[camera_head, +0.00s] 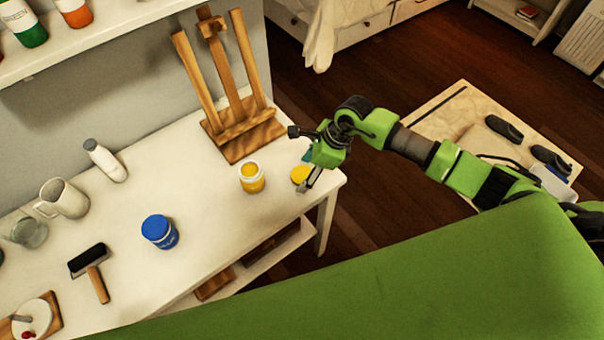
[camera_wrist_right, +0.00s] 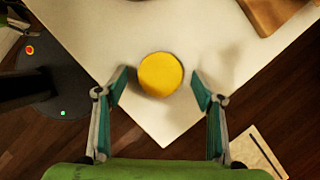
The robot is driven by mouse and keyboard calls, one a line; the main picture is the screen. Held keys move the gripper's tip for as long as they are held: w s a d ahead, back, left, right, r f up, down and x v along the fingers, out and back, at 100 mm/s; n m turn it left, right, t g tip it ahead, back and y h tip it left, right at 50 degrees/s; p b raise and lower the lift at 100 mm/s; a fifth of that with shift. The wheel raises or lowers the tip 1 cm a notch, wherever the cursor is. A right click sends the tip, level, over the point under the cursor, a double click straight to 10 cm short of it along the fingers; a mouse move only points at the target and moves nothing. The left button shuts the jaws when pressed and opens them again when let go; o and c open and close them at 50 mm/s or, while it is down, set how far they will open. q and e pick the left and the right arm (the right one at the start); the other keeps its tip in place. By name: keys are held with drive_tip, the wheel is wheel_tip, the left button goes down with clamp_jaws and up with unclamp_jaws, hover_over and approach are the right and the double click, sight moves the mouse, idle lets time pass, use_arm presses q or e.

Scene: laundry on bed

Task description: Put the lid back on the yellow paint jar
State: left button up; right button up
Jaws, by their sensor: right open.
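The yellow paint jar (camera_head: 252,178) stands upright and open on the white table, with yellow paint showing at its top. The round yellow lid (camera_head: 299,174) lies near the table's right corner, to the right of the jar. My right gripper (camera_head: 308,176) is at the lid, partly covering it in the head view. In the right wrist view the lid (camera_wrist_right: 160,74) lies just ahead of and between the two open fingers (camera_wrist_right: 160,88), with a gap on both sides.
A wooden easel (camera_head: 238,130) stands behind the jar. A closed blue jar (camera_head: 160,231), a brush roller (camera_head: 90,268), a white bottle (camera_head: 105,160) and a pitcher (camera_head: 64,198) stand or lie further left on the white table (camera_head: 205,215). The table edge is close to the lid.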

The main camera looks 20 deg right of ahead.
sight(298, 174)
drive_tip(key=c, duration=0.8)
drive_tip(key=shift+r, duration=0.15)
drive_tip(key=shift+w+r, duration=0.1)
drive_tip(key=shift+r, duration=0.2)
wheel_tip(298, 174, up, 2)
drive_tip(key=shift+r+b, duration=0.2)
drive_tip(key=shift+b, duration=0.7)
drive_tip(key=shift+s+d+r+b, duration=0.65)
drive_tip(key=shift+s+r, duration=1)
drive_tip(key=shift+s, duration=0.6)
drive_tip(key=shift+s+d+r+b, duration=0.5)
drive_tip(key=shift+s+d+r, duration=0.35)
drive_tip(key=shift+s+r, duration=1.1)
drive_tip(key=shift+s+d+r+b, duration=0.65)
drive_tip(key=shift+s+r, duration=0.65)
drive_tip(key=shift+s, duration=1.25)
